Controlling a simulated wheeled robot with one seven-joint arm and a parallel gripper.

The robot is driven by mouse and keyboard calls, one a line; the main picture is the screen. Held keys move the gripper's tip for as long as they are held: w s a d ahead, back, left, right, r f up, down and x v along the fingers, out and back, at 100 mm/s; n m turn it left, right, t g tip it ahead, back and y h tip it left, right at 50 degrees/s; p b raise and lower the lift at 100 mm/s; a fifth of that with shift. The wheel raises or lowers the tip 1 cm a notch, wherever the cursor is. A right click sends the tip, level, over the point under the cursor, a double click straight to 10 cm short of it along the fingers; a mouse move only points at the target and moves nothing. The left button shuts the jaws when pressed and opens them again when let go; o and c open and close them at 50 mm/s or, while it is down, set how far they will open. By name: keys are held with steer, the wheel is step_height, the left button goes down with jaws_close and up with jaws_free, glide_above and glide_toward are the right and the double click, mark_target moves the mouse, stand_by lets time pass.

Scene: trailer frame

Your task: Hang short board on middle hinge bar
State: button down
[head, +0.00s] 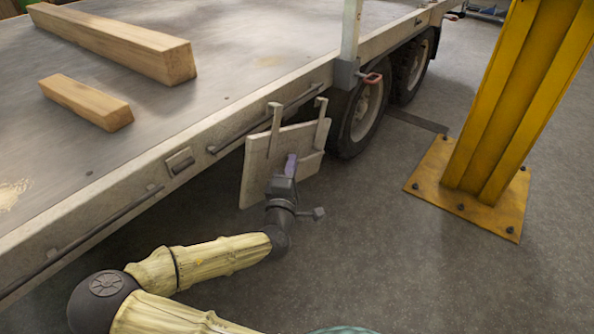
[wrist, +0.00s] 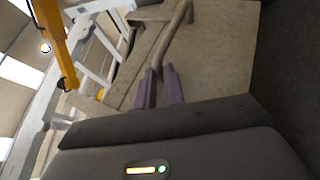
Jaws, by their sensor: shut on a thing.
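The short board (head: 254,178), a pale flat panel with two upright hook arms, is beside the trailer's edge in the head view. I cannot tell whether the hooks rest on the bar. My gripper (head: 291,163) is in front of the board, its purple fingers shut on the board's handle. In the wrist view, the fingers (wrist: 160,82) close on a pale curved handle (wrist: 172,40) across the board's face (wrist: 222,60).
Two wooden beams, one long (head: 120,45) and one short (head: 88,101), lie on the trailer bed (head: 235,50). Another bar (head: 85,235) is at the lower left. Wheels (head: 357,110) are behind the board. A yellow post (head: 505,110) stands right; floor between is clear.

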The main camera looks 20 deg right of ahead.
mark_target(277, 168)
steer(key=shift+w+a+r+b, duration=0.1)
steer(key=shift+w+a+b, duration=0.3)
steer(key=shift+w+a, duration=0.55)
steer(key=shift+w+a+b, duration=0.35)
steer(key=shift+w+a, duration=0.25)
steer(key=shift+w, duration=0.5)
steer(key=shift+d+f+b, duration=0.1)
steer(key=shift+f+b, duration=0.6)
steer(key=shift+f, duration=0.6)
steer(key=c, duration=1.4)
jaws_free()
steer(key=shift+o, duration=0.2)
steer(key=shift+f, duration=0.15)
steer(key=shift+s, duration=0.1)
